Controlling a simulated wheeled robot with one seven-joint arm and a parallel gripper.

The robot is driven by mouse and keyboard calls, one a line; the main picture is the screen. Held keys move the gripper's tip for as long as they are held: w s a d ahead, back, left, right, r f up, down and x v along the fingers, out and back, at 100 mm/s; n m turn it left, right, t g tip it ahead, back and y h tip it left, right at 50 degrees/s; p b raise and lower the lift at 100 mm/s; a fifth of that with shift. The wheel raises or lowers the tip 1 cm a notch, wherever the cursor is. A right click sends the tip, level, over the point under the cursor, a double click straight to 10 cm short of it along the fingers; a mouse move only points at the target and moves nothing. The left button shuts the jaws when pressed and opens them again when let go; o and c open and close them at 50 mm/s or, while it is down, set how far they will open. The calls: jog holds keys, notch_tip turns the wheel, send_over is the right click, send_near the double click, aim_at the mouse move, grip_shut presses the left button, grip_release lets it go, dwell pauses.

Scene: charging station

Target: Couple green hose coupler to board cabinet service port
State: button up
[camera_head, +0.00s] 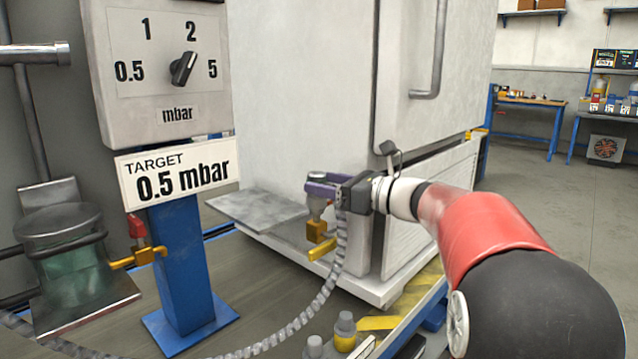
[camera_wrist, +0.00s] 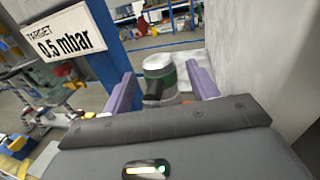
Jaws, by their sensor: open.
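My gripper (camera_head: 322,190) has purple fingers and is open in front of the white cabinet (camera_head: 300,110). The green hose coupler, with a pale top and green band, stands between the fingers in the wrist view (camera_wrist: 160,74), with gaps beside it. Its grey top (camera_head: 318,176) shows in the head view; the fingers hide its green band there. The coupler is upright above the brass service port (camera_head: 317,231), and its lower end appears to meet the port. A yellow handle (camera_head: 322,249) sits below the port. The ribbed grey hose (camera_head: 335,270) hangs from behind the gripper.
A dial box (camera_head: 150,60) and "TARGET 0.5 mbar" sign (camera_head: 178,172) stand on a blue post (camera_head: 180,262). A red-handled brass valve (camera_head: 137,245) and glass vessel (camera_head: 65,255) are left. A yellow-banded coupler (camera_head: 345,330) stands in front. A grey shelf (camera_head: 255,207) juts from the cabinet.

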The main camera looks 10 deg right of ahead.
aim_at(334, 185)
jog(key=v, duration=0.5)
jog(key=shift+s+d, duration=0.2)
